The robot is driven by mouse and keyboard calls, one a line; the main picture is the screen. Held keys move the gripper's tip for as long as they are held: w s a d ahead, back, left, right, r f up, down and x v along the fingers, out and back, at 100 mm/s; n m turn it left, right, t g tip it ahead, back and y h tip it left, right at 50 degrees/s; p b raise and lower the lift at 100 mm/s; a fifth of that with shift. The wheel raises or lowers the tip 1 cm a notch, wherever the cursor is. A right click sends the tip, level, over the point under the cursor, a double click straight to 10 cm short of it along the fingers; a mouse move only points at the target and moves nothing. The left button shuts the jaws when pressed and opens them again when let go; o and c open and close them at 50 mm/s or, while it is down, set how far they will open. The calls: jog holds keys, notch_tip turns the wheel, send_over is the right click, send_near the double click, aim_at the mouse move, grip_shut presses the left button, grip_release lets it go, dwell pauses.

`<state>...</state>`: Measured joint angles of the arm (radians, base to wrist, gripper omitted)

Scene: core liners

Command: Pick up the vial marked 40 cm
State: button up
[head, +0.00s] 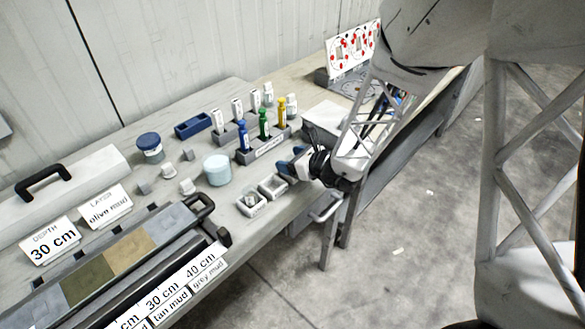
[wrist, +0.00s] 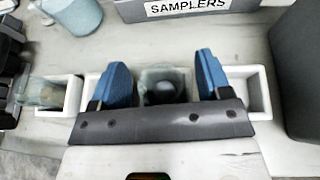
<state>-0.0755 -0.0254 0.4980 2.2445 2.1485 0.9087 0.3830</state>
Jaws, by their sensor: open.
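My gripper (head: 291,161) is at the near edge of the bench, to the right of the small white trays. In the wrist view my gripper (wrist: 160,80) is open, with one blue finger on each side of a clear glass vial (wrist: 163,84). That vial sits in a white tray (wrist: 260,92), partly hidden by the gripper's dark bar. No mark on it can be read, so I cannot tell whether it is the 40 cm vial. Another glass vial (wrist: 40,92) lies in the tray at left.
A grey rack labelled SAMPLERS (wrist: 185,8) lies just beyond the trays; it holds blue, green and yellow-handled tools (head: 263,124). A pale blue jar (head: 217,170) stands left of it. A core liner with depth labels (head: 160,295) fills the near left.

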dwell(0.4)
jog(key=c, duration=1)
jog(key=shift+r, duration=0.15)
jog(key=shift+r, duration=0.75)
notch_tip(320, 180, up, 2)
jog(key=shift+r, duration=0.1)
jog(key=s+d+r, duration=0.1)
jog(key=s+d, duration=0.3)
jog(key=s, duration=1.1)
jog(key=shift+s, duration=0.25)
